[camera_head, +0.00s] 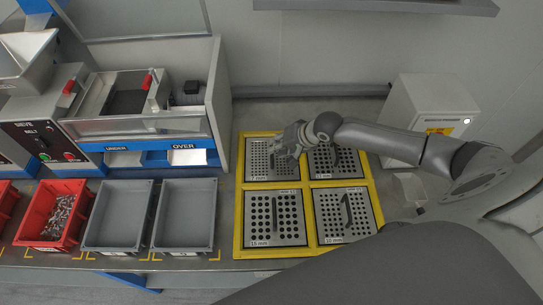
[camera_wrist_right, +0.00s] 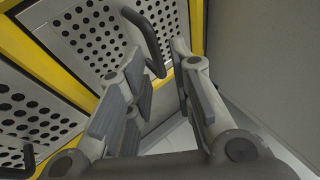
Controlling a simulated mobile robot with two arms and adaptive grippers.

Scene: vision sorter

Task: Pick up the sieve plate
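Several square metal sieve plates with round holes and dark arched handles lie in a yellow frame (camera_head: 309,184). They are a back left plate (camera_head: 258,171), a back right plate (camera_head: 350,172), a front left plate (camera_head: 259,231) marked 15 mm and a front right plate (camera_head: 329,224) marked 10 mm. My right gripper (camera_head: 285,144) is over the back left plate and hides part of it. In the right wrist view, its fingers (camera_wrist_right: 162,78) are apart, with a dark handle (camera_wrist_right: 151,42) at the gap near their tips. I cannot tell whether they touch it. My left gripper is out of view.
The sieve machine (camera_head: 140,126) with UNDER and OVER chutes stands at the left. Two empty grey bins (camera_head: 184,246) and a red bin (camera_head: 30,231) of small parts stand in front of it. A white box (camera_head: 424,103) is at the back right, close to my right arm.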

